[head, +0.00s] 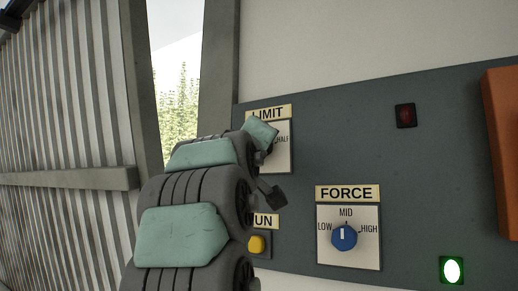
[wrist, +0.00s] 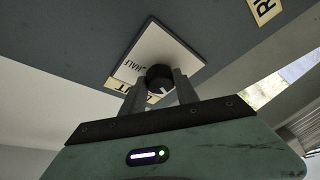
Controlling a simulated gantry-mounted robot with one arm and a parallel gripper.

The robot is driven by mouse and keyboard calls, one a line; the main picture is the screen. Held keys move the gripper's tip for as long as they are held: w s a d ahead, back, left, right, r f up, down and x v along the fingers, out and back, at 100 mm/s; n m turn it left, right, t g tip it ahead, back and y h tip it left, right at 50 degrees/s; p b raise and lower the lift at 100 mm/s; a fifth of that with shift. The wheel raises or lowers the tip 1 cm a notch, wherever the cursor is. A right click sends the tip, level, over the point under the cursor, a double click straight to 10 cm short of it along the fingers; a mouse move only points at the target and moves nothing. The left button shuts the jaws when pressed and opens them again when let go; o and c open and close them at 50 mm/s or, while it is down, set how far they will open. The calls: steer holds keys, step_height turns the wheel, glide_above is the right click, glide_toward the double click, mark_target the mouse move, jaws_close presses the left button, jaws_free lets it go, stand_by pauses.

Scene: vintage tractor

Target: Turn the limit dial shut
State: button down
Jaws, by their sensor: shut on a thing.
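The limit dial is a black knob (wrist: 159,77) with a white pointer mark, on a white plate (wrist: 172,46) in the wrist view. My gripper (wrist: 161,85) has one finger on each side of the knob and is shut on it. The word HALF shows on the plate, and the LIMIT label is partly covered by a finger. In the head view the LIMIT plate (head: 284,158) shows only its right part. My arm hides the knob there, so I cannot read the dial's setting.
On the same dark panel (head: 300,118) are a blue FORCE dial (head: 344,237) below right, a yellow RUN button (head: 257,244) close to my arm, a dark red lamp (head: 405,116) and a lit green lamp (head: 452,270). An orange block (head: 502,150) stands out at the right.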

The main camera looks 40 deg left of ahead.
steer(key=shift+n+g, duration=0.3)
steer(key=shift+n, duration=0.4)
steer(key=c, duration=0.9)
jaws_free()
steer(key=b+v, duration=0.2)
steer(key=v, duration=0.8)
steer(key=shift+s+d+f, duration=0.1)
steer(key=shift+s+d, duration=0.15)
